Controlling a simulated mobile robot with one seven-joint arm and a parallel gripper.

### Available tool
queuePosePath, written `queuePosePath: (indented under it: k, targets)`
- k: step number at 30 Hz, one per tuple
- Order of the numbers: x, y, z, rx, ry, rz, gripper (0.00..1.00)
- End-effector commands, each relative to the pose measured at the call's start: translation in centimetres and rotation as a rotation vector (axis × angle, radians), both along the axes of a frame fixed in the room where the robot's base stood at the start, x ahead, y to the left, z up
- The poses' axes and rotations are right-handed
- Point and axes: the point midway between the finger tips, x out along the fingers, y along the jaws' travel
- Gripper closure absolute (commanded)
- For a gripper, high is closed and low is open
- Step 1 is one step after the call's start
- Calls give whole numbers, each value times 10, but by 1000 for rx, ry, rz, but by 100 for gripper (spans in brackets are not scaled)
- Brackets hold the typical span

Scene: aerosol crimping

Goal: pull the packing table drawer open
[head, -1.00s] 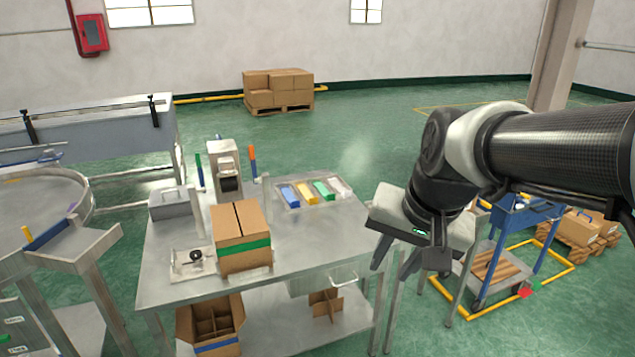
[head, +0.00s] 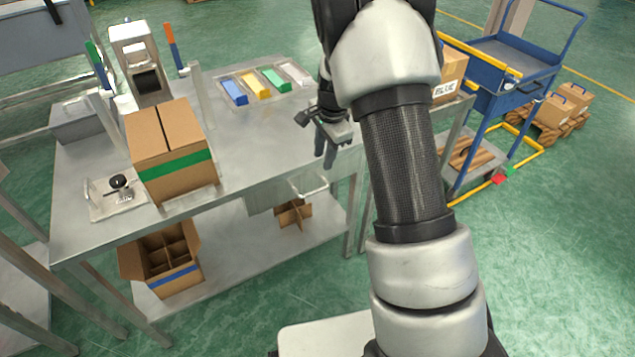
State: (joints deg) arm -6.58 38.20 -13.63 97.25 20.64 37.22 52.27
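The packing table (head: 240,150) is a grey metal table on the left and centre of the view. Its drawer (head: 268,199) is a plain metal front under the near edge, and it looks flush with that edge. A pale bar handle (head: 314,189) stands out at the drawer's right side. My gripper (head: 325,162) points down over the table's right front corner, above and slightly right of the handle and apart from it. Its fingers overlap in this view, so their gap is hard to judge. Nothing shows held between them.
On the tabletop are a closed carton (head: 170,150) with a green band, a small fixture (head: 117,197) and a tray of coloured blocks (head: 297,88). An open divided carton (head: 165,262) and a cardboard divider (head: 294,213) are on the lower shelf. A blue cart (head: 510,55) stands right.

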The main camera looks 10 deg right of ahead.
Motion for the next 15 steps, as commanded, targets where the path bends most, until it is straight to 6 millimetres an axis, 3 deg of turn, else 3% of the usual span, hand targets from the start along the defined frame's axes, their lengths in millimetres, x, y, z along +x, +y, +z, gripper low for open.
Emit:
queuePosePath:
  k: [3,15]
  targets:
    - [3,2,-30,0,5,2,71]
    - [18,6,-112,0,3,2,71]
